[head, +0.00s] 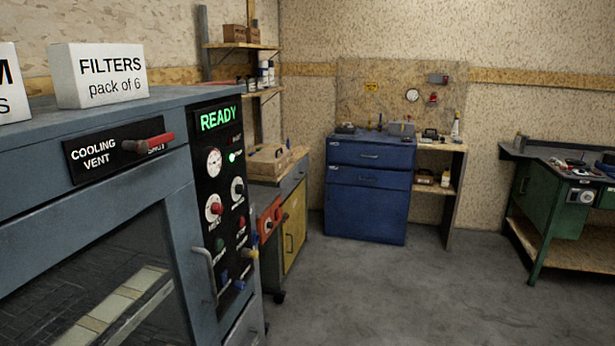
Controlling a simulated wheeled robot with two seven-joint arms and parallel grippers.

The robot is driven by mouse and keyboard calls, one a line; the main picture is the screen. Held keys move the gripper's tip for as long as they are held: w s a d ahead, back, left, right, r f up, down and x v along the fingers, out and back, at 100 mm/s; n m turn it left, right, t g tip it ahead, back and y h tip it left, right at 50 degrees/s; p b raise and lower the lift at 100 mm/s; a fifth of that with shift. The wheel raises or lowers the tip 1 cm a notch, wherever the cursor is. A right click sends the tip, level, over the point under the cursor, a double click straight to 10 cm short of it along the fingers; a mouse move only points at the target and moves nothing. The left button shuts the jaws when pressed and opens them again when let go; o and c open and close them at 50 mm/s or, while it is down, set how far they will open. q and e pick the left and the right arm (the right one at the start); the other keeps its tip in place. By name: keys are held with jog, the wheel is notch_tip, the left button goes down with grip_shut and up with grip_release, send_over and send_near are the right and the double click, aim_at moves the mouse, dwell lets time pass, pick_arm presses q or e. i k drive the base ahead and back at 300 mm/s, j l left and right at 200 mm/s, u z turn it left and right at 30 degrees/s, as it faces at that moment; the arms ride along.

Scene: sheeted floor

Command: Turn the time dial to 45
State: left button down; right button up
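A blue-grey machine (180,250) fills the left of the head view, with a black control panel (226,270) on its right part. A green READY display (219,120) is lit at the panel's top. Below it are a white round gauge (214,163), a dial with a white scale and dark knob (237,190), and a dial with a white scale and red knob (215,208). The small labels are hard to read at this angle, so I cannot tell for sure which is the time dial or its setting. Neither gripper is in view.
A red-handled cooling vent lever (150,143) is on the machine's front, and a FILTERS box (98,76) stands on top. A metal handle (206,275) sticks out beside the panel. A blue cabinet (370,190) and green workbench (550,195) stand farther back. The floor (400,290) between is clear.

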aim_at(240, 190)
jog(key=i+l+u, duration=0.1)
jog(key=i, duration=0.4)
jog(key=i+l, duration=0.15)
jog(key=i, duration=0.4)
jog(key=i+l+u, duration=0.15)
jog(key=i, duration=0.35)
